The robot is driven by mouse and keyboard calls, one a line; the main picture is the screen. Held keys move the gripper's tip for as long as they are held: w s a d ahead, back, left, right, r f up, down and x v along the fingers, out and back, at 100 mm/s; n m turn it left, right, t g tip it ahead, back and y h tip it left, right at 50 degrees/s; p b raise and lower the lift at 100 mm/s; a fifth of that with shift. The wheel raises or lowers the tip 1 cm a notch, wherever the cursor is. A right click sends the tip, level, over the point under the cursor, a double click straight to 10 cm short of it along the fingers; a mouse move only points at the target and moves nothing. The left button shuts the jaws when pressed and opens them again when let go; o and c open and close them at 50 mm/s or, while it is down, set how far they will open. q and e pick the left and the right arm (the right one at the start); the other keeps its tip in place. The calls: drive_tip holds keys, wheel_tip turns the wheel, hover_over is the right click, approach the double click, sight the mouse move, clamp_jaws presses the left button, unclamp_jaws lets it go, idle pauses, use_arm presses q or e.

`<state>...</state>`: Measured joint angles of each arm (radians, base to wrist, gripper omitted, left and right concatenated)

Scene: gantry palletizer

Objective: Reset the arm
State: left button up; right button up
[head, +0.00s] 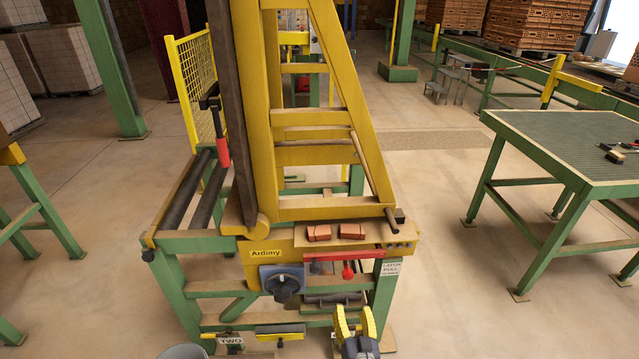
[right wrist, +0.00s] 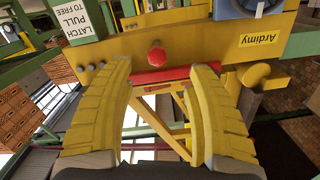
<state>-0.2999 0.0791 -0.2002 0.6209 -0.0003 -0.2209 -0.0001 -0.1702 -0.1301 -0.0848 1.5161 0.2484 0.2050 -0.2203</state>
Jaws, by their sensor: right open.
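The tall yellow arm (head: 256,110) of the machine stands raised above its green and yellow base. On the base's front, a red latch bar (head: 345,255) carries a red knob (head: 347,270). The sign "LATCH PULL TO FREE" (head: 391,268) hangs to their right. A red grip (head: 222,148) sits on a dark lever left of the arm. My right gripper (head: 355,314) is open and empty, below and in front of the knob. In the right wrist view the knob (right wrist: 157,56) shows between its yellow fingers, apart from both. My left gripper is not in view.
Two orange-red blocks (head: 319,233) lie on the machine's ledge. A blue-grey dial (head: 283,282) is at its front, left of the latch. A green table (head: 575,140) with dark tools stands at right. Open floor (head: 440,250) lies between machine and table.

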drive_tip(key=s+f+n+g, duration=0.1)
drive_tip(key=s+f+g, duration=0.2)
drive_tip(key=s+f, duration=0.5)
drive_tip(key=s+a+f+n+g+y, duration=0.1)
drive_tip(key=s+f+n+g, duration=0.3)
drive_tip(key=f, duration=0.8)
drive_tip(key=s+f+m+g, duration=0.1)
drive_tip(key=s+f+g, duration=0.1)
drive_tip(key=s+f, duration=0.65)
drive_tip(key=s+d+f+n+g, duration=0.1)
drive_tip(key=s+d+f, duration=0.3)
drive_tip(key=s, duration=0.6)
drive_tip(key=s+d+f+g+h, duration=0.1)
drive_tip(key=s+d+f+g, duration=0.2)
drive_tip(key=s+f, duration=0.3)
drive_tip(key=s+d+f+n+g, duration=0.1)
drive_tip(key=s+d+f+g, duration=0.2)
drive_tip(key=s, duration=1.1)
wheel_tip(320, 180, down, 3)
drive_tip(key=d, duration=0.2)
drive_tip(key=shift+s+d+r+n, duration=0.2)
drive_tip(key=shift+s+d+n, duration=0.1)
drive_tip(key=shift+s+d, duration=0.1)
